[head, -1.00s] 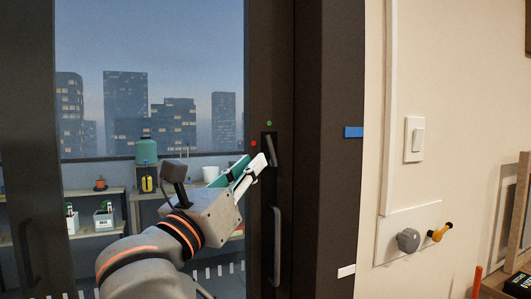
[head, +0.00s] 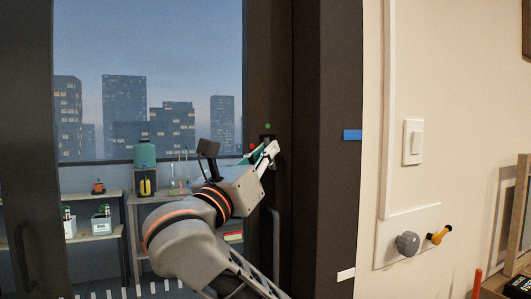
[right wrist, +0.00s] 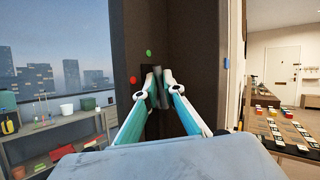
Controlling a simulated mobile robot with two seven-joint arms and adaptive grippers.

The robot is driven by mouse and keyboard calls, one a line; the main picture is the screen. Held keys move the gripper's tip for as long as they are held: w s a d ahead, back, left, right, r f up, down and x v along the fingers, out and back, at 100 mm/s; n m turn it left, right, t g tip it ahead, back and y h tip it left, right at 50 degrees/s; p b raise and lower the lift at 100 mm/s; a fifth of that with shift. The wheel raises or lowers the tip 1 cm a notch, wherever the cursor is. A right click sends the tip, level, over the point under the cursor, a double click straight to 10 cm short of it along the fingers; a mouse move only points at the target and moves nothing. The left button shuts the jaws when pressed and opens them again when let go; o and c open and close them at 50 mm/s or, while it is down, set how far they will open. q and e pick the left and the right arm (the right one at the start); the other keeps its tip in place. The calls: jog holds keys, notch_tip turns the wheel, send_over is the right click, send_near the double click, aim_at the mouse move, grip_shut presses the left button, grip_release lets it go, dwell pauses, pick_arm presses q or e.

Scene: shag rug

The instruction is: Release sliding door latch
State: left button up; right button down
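The dark sliding door has a small black latch plate (right wrist: 152,125) on its edge stile, with a grey latch lever (right wrist: 157,78) on it. In the right wrist view the two pale, teal-sided fingers of my right gripper (right wrist: 159,84) have closed in on either side of the lever, with the lever between their tips. In the head view my right gripper (head: 270,150) reaches the latch from the left and hides most of the lever. A green dot (head: 267,126) sits above the latch and a red dot (right wrist: 132,79) sits to its left. My left gripper is not in view.
A long vertical door handle (head: 276,245) stands below the latch. The dark door frame (head: 325,200) and a wall with a light switch (head: 413,142) and knobs (head: 407,243) lie to the right. Shelves (head: 95,235) show behind the glass.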

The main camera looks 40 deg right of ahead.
pick_arm(q)
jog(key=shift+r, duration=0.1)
jog(key=p, duration=0.2)
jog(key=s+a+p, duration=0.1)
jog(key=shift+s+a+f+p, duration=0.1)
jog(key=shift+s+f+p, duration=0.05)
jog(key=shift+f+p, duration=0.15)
pick_arm(e)
jog(key=shift+s+d+r+m+g+y, duration=0.15)
jog(key=shift+d+m+g+y, duration=0.1)
jog(key=shift+m+g+y, duration=0.3)
jog(key=shift+w+d+r+m+g+y, duration=0.1)
jog(key=shift+d+m+g+y, duration=0.1)
jog(key=shift+m+g+y, duration=0.35)
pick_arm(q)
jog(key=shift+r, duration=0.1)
pick_arm(e)
jog(key=c, duration=2.4)
grip_release()
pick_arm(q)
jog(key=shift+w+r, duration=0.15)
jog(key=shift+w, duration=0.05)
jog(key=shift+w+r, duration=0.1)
pick_arm(e)
jog(key=shift+s+a, duration=0.1)
